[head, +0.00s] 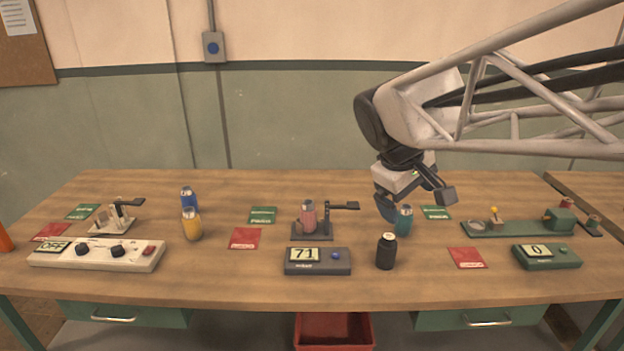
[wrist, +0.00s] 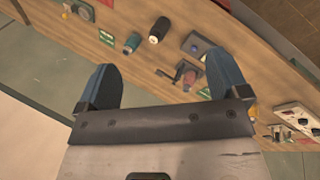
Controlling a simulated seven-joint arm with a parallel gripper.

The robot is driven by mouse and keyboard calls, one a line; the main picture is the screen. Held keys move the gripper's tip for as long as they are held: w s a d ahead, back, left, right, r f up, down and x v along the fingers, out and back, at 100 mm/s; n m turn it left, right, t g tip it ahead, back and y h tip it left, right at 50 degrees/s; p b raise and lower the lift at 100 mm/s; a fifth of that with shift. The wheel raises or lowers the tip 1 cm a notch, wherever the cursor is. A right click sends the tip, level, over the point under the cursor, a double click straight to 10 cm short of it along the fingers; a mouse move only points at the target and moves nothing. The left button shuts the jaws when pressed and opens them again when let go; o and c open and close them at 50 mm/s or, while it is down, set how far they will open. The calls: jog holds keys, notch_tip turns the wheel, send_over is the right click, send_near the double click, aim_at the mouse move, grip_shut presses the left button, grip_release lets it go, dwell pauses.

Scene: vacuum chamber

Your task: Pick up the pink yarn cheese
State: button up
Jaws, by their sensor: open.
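The pink yarn cheese (head: 309,216) is upright on a small dark stand (head: 311,236) with a black lever, near the middle of the table. In the wrist view the pink cheese (wrist: 189,78) shows between the finger directions, nearer the right finger. My gripper (head: 416,199) is open and empty, to the right of the pink cheese and above the table, close to the teal cheese (head: 404,221), which one finger partly covers. In the wrist view my gripper (wrist: 158,78) has its two blue fingers wide apart with nothing between them.
A black cheese (head: 386,251) stands before the teal one. A grey box reading 71 (head: 318,261) is in front of the stand. Blue (head: 188,200) and yellow (head: 192,224) cheeses stand left. A green device (head: 520,227) is right. Red and green cards lie about.

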jog(key=w+a+f+n+h, duration=0.1)
jog(key=w+a+f+n, duration=0.1)
jog(key=w, duration=0.5)
jog(key=w+a+f+n+h, duration=0.2)
jog(key=w+f, duration=0.1)
jog(key=w, duration=0.3)
jog(key=n+t+h, duration=0.3)
jog(key=n+h, duration=0.3)
jog(key=n, duration=0.6)
send_near(308, 213)
jog(key=w, duration=0.1)
jog(key=w+d+f, duration=0.2)
jog(key=shift+w+f, duration=0.25)
jog(key=shift+w, duration=0.15)
jog(key=shift+x, duration=1.25)
jog(key=shift+d, duration=0.1)
jog(key=shift+x, duration=2.5)
jog(key=shift+s+f, duration=0.2)
